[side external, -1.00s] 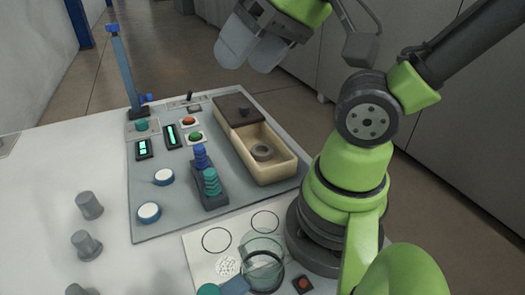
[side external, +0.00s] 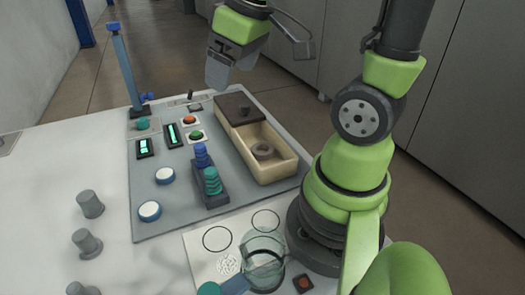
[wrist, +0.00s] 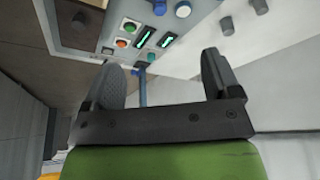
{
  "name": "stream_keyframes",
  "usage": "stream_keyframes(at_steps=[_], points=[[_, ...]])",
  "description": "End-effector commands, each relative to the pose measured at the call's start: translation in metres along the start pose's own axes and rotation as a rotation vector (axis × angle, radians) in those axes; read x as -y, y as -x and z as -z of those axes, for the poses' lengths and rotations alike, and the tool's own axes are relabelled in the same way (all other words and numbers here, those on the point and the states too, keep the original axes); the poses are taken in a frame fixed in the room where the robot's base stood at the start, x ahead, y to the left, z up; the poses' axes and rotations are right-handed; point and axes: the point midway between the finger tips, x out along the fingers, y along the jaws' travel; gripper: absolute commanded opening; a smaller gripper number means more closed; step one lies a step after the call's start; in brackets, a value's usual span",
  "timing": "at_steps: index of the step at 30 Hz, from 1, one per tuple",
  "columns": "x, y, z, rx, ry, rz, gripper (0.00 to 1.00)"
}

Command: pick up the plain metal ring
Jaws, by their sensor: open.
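A plain grey metal ring (side external: 263,151) lies inside the open part of a light wooden box (side external: 283,172), in the side view. The box's dark lid (side external: 235,106) with a knob covers its far end. My gripper (side external: 224,76) is above and beyond the far end of the box, well apart from the ring. In the wrist view my gripper (wrist: 162,78) has its two fingers wide apart with nothing held between them. The ring is not visible in the wrist view.
A tall blue post (side external: 125,66) stands at the panel's far left corner. Buttons and green displays (side external: 172,134) lie left of the box. Blue and teal ring stacks (side external: 211,181) stand beside it. A glass jar (side external: 263,262) stands in front.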

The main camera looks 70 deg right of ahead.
Motion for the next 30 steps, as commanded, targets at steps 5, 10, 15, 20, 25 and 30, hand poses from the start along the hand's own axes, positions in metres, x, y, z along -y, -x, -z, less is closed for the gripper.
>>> stream_keyframes(at_steps=[5,10,15,20,25,30], points=[[-0.054,-0.058,-0.007,0.177,0.18,-0.014,0.83],[-0.093,-0.104,-0.031,0.293,0.333,0.036,0.83],[-0.11,-0.129,-0.049,0.341,0.423,0.081,0.83],[-0.113,-0.146,-0.058,0.354,0.444,0.097,0.83],[-0.112,-0.168,-0.066,0.353,0.444,0.096,0.83],[-0.112,-0.179,-0.07,0.35,0.443,0.093,0.83]])
